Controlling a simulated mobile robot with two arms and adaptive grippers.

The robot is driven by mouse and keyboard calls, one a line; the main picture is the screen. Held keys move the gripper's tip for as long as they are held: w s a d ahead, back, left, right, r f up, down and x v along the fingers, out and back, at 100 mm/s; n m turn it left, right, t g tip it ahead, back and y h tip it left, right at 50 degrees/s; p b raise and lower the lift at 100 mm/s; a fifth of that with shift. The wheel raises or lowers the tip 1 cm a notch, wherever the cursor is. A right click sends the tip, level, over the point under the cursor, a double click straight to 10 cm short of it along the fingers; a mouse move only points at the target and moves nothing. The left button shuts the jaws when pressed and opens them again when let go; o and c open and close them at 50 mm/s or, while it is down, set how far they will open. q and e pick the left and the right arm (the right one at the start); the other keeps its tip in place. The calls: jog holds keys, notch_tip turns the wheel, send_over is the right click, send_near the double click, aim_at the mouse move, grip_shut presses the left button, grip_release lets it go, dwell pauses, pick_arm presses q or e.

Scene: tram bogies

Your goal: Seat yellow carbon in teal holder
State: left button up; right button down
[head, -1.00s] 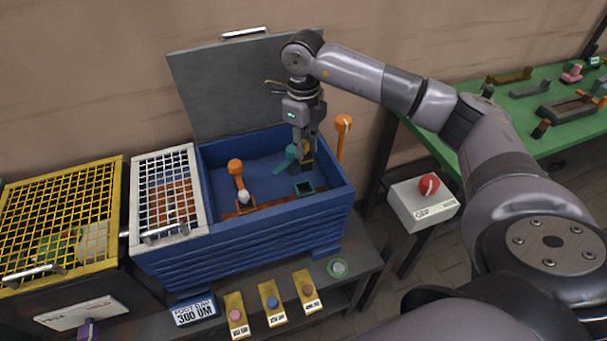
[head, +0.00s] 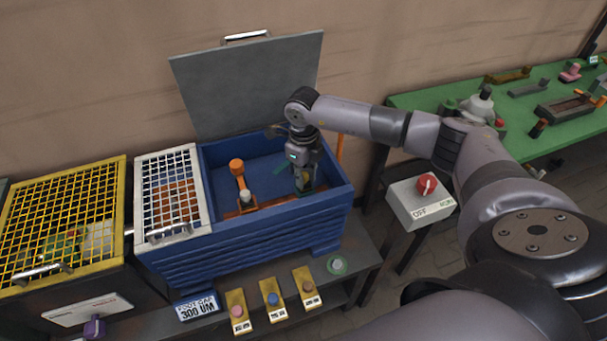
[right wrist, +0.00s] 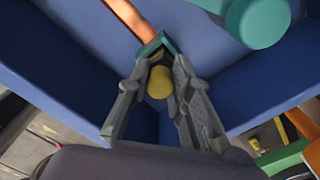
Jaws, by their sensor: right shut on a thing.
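The yellow carbon (right wrist: 160,82) is between the fingertips of my right gripper (right wrist: 162,70) in the right wrist view. My right gripper is shut on it. The teal holder (right wrist: 155,46) is just beyond the fingertips, close to the carbon's far end. Whether the carbon is inside the holder cannot be told. In the head view my right gripper (head: 304,188) points down inside the blue box (head: 165,262) near its right end and mostly hides the holder. My left gripper is not in view.
An orange lever (head: 238,170) with its own holder stands in the box's left part. A teal arm (right wrist: 262,18) is beside my right gripper. The grey lid (head: 250,85) is open.

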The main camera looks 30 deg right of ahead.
jog(key=shift+f, duration=0.25)
jog(key=c, duration=1.4)
grip_release()
jog(key=shift+c, duration=0.2)
jog(key=shift+r, duration=0.1)
jog(key=shift+r, duration=0.4)
notch_tip(320, 180, up, 12)
jog(key=b, duration=0.2)
jog(key=shift+f+b, duration=0.2)
jog(key=shift+b, duration=0.2)
